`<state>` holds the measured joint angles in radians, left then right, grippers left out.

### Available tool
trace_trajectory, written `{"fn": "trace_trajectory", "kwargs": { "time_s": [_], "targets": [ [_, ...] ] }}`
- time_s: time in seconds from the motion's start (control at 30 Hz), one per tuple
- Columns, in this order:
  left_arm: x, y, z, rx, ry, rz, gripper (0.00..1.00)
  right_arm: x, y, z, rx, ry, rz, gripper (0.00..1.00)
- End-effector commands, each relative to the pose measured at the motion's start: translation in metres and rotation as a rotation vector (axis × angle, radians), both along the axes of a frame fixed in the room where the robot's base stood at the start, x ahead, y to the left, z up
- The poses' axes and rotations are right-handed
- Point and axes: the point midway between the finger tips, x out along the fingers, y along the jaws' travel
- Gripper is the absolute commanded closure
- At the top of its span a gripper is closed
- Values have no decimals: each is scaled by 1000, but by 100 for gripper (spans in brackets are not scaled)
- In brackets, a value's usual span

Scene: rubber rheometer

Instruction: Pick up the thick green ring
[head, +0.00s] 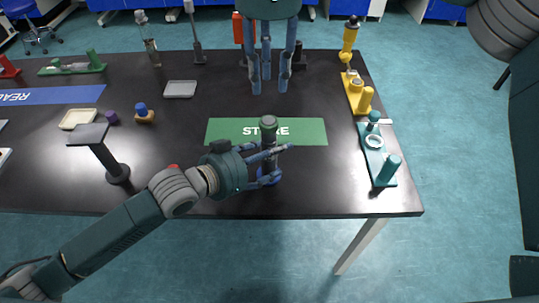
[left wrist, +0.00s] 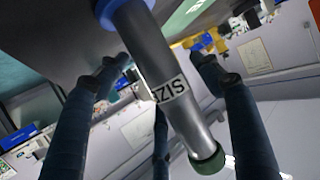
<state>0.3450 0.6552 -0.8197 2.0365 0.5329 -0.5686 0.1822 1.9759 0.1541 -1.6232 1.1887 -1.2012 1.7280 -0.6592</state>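A dark grey post (head: 269,143) with a blue base stands at the front of the table. A green ring-like piece (head: 268,122) sits around its top; I cannot tell if it is a loose ring. It also shows in the left wrist view at the post's end (left wrist: 207,160), below a white label. My left gripper (head: 277,163) reaches in from the left around the post, below the green piece. In the left wrist view its fingers stand apart with gaps to the post. My right gripper (head: 270,86) points down behind the post, fingers spread, empty.
A green STORE mat (head: 309,131) lies behind the post. A teal stand (head: 379,160) with a pale ring and a yellow stand (head: 355,95) are on the right. A black T-shaped stand (head: 105,152), a grey tray (head: 180,89) and small coloured pieces are on the left.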

Motion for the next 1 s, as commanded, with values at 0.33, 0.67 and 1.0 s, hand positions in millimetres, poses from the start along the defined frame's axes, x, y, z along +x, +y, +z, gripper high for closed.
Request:
{"fn": "trace_trajectory", "kwargs": {
  "time_s": [0.33, 0.67, 1.0],
  "targets": [
    [0, 0, 0, 0, 0, 0, 88, 0, 0, 0, 0, 0, 1, 61],
    [0, 1, 0, 1, 1, 0, 88, -1, 2, 7, 7, -5, 388, 45],
    [0, 1, 0, 1, 1, 0, 88, -3, 4, 15, 14, -15, 978, 45]
  ]
}}
